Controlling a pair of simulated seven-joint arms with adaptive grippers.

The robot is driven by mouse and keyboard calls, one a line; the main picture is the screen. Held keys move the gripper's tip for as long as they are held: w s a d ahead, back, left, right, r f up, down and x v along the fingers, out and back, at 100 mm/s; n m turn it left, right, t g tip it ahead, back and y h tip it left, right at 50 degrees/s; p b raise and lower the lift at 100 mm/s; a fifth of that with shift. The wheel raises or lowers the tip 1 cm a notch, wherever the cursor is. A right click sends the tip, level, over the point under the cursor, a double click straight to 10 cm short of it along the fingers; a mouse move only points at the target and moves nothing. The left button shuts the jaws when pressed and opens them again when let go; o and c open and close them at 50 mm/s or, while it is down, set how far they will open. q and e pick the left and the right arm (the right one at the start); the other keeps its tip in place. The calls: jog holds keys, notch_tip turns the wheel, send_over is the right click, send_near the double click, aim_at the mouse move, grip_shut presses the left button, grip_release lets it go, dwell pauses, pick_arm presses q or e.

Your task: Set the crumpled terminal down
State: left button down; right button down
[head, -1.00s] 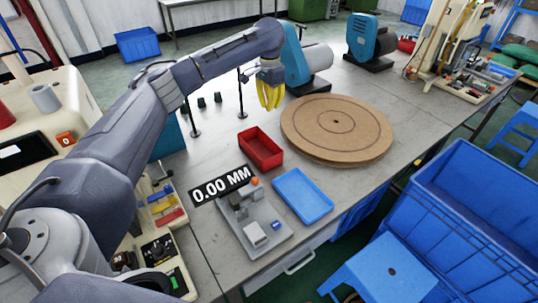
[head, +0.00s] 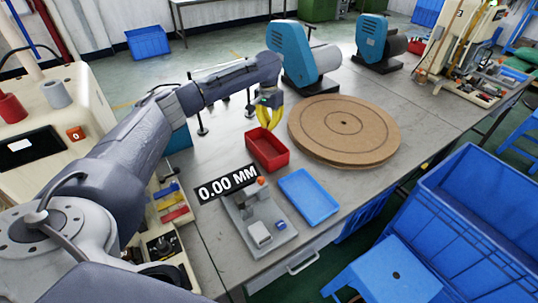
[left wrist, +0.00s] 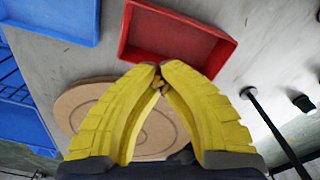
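My left gripper (head: 268,117) has yellow fingers and hangs just above the back edge of the red tray (head: 267,150). In the left wrist view my left gripper (left wrist: 160,72) has its fingertips nearly together around a small brownish-gold piece, the crumpled terminal (left wrist: 160,86). The fingers hide most of it, so its shape is unclear. The red tray (left wrist: 172,40) lies beyond the fingertips and looks empty in the part that shows. The terminal is too small to make out in the head view. My right gripper is in no view.
A blue tray (head: 309,197) lies in front of the red tray, beside a grey measuring gauge (head: 262,225) with a 0.00 MM display (head: 227,185). A round wooden turntable (head: 343,130) is to the right. Thin black posts stand behind the left gripper.

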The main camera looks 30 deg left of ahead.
aim_at(270, 158)
pick_arm(q)
notch_tip(270, 158, down, 16)
jog(key=shift+r, duration=0.1)
dwell(0.6)
jog(key=c, duration=2)
grip_release()
jog(key=shift+f, duration=0.2)
jog(key=shift+c, duration=0.2)
jog(key=o, duration=0.4)
jog(key=shift+o, duration=0.2)
notch_tip(270, 158, up, 12)
jog(key=shift+s+a+r, duration=0.15)
